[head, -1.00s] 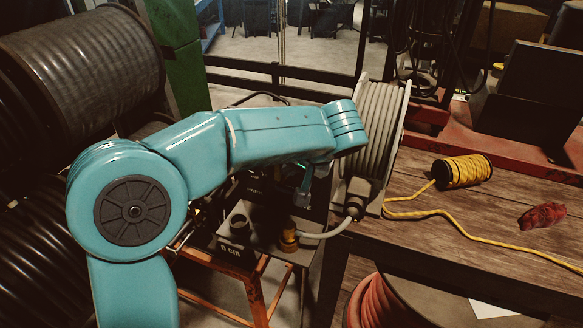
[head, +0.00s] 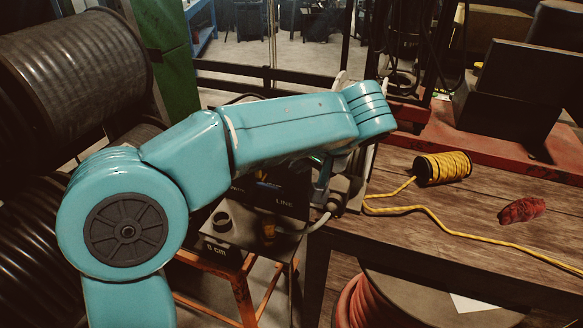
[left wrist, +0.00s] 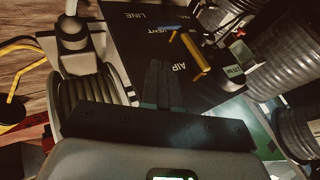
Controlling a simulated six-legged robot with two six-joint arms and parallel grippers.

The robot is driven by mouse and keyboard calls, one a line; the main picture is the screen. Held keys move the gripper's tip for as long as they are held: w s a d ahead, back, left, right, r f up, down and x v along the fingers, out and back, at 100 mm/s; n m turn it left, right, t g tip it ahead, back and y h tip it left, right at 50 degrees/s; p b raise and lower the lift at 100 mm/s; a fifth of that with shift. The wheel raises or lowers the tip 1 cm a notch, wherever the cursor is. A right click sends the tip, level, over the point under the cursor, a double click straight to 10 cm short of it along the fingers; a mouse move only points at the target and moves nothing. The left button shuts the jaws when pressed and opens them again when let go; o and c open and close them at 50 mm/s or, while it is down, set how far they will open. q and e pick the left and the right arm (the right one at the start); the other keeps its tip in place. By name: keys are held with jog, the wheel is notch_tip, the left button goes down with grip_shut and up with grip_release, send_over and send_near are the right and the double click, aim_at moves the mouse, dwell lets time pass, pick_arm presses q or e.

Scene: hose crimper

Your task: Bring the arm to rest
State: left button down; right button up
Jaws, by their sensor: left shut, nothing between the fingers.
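My left arm reaches across the head view, and its left gripper (head: 321,184) hangs below the wrist, mostly hidden by the arm. In the left wrist view the gripper's dark fingers (left wrist: 160,84) are together with nothing between them. They are in front of a black panel (left wrist: 137,38) lettered LINE, VENT and AIR. A blue lever (left wrist: 163,29) and a yellow lever (left wrist: 196,53) show on the panel. The same dark panel shows under the arm in the head view (head: 280,198). My right gripper is not in view.
A grey bench (head: 228,232) on orange legs stands below the arm. A wooden table (head: 450,215) at right holds a yellow rope spool (head: 442,168) and a red rag (head: 522,210). Large black hose coils (head: 75,75) stand at left. A grey hose reel shows in the wrist view (left wrist: 85,90).

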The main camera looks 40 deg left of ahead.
pick_arm(q)
jog(key=d+f+m+g+h, duration=0.1)
jog(key=d+f+m+h, duration=0.3)
jog(key=f, duration=0.8)
jog(key=d+f+m+g+h, duration=0.1)
jog(key=d+f+h, duration=0.1)
jog(key=d+f, duration=0.65)
jog(key=s+d+f+n+h, duration=0.1)
jog(key=s+f+h, duration=0.1)
jog(key=s+f, duration=0.8)
jog(key=s+d+f+n+h, duration=0.2)
jog(key=s+f, duration=0.7)
jog(key=f, duration=0.5)
jog(key=shift+s+f+n+h, duration=0.3)
jog(key=shift+s+h, duration=0.1)
jog(key=shift+h, duration=0.3)
jog(key=shift+d, duration=0.1)
